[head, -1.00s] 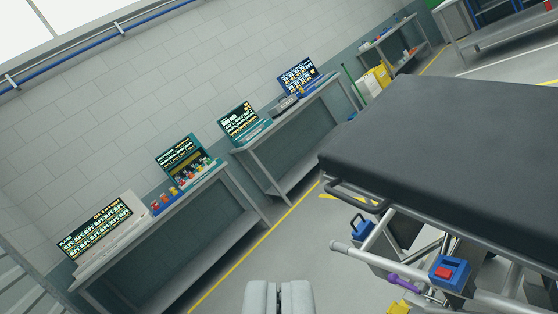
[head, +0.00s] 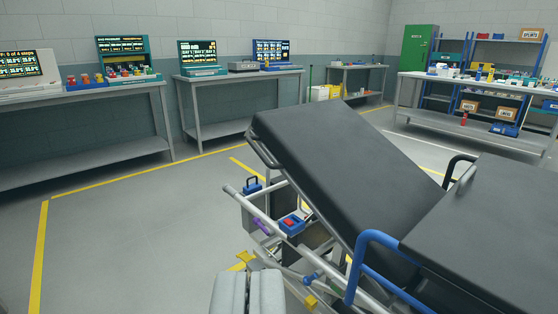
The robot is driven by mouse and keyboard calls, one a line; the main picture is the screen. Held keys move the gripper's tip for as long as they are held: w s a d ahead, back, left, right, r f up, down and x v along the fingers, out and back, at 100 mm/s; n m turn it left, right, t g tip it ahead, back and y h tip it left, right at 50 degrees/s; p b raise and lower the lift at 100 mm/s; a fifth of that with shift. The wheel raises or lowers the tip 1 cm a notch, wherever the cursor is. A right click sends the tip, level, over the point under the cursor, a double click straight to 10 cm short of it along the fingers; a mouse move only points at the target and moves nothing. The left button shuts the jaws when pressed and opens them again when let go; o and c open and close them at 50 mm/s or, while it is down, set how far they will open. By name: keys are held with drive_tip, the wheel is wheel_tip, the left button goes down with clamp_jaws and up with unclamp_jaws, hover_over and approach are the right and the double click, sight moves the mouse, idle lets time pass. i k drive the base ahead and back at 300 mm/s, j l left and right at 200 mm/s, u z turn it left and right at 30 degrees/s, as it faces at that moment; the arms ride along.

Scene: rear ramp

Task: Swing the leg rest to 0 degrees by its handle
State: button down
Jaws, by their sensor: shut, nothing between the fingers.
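The leg rest (head: 335,165) is a black padded panel in the middle right, set at an angle to the flat black section (head: 490,235) of the stretcher. Its free end points to the back left. A dark grey loop handle (head: 262,153) shows at that end, just under the edge of the pad. My gripper (head: 248,275) is at the bottom centre, its two pale fingers together with nothing between them. In the picture it sits well below the handle and is apart from it.
A blue side rail (head: 372,240) and a black loop (head: 455,168) stand along the stretcher. Under the leg rest are silver frame bars, a blue box with a red top (head: 291,224) and yellow parts. Benches (head: 85,92) line the back wall. The floor (head: 140,230) at left is clear.

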sight(354, 179)
drive_tip(key=i, duration=1.05)
drive_tip(key=j, duration=0.05)
